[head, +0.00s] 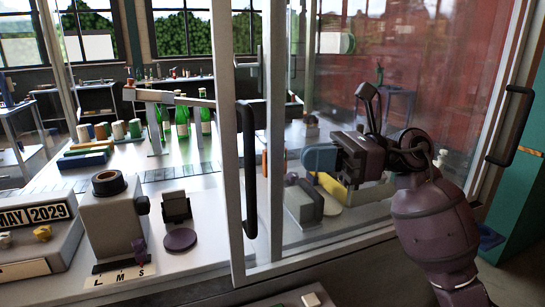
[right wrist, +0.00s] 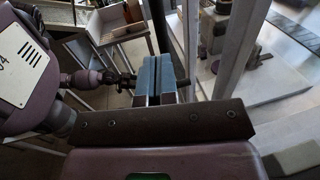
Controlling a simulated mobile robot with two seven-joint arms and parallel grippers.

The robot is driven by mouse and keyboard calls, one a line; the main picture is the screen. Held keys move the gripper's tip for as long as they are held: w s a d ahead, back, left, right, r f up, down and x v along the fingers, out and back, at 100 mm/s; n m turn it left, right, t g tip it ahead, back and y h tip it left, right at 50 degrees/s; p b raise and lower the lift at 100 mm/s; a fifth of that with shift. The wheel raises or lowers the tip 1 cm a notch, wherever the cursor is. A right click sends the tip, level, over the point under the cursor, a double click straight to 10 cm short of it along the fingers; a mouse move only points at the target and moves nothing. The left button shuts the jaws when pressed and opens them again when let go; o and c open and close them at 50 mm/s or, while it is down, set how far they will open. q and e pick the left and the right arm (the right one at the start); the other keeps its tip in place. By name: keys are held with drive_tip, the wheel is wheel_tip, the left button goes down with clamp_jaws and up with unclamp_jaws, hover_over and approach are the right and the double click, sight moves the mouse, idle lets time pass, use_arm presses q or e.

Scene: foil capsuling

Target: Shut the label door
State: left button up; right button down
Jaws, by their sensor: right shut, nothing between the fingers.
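A glass door panel in a pale frame (head: 236,190) stands in the middle of the head view, with a black vertical bar handle (head: 249,170). Another framed glass panel, with a black handle (head: 511,126), stands at the right and looks angled. I cannot tell which of them is the label door. My right gripper (head: 308,158) is shut and empty, its blue fingertips pointing left, to the right of the middle handle and apart from it. The blue fingers also show in the right wrist view (right wrist: 157,75), beside a pale frame post (right wrist: 232,65). My left gripper is not in view.
Behind the glass is a white worktop with green bottles (head: 182,115), a grey dial unit marked L M S (head: 112,220) and a date block (head: 35,225). A yellow piece (head: 330,186) lies behind my right gripper. A teal cabinet (head: 530,190) stands at far right.

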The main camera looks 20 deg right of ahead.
sight(271, 161)
drive_tip(key=a, duration=0.4)
drive_tip(key=w+a+p, duration=0.1)
drive_tip(key=a, duration=0.2)
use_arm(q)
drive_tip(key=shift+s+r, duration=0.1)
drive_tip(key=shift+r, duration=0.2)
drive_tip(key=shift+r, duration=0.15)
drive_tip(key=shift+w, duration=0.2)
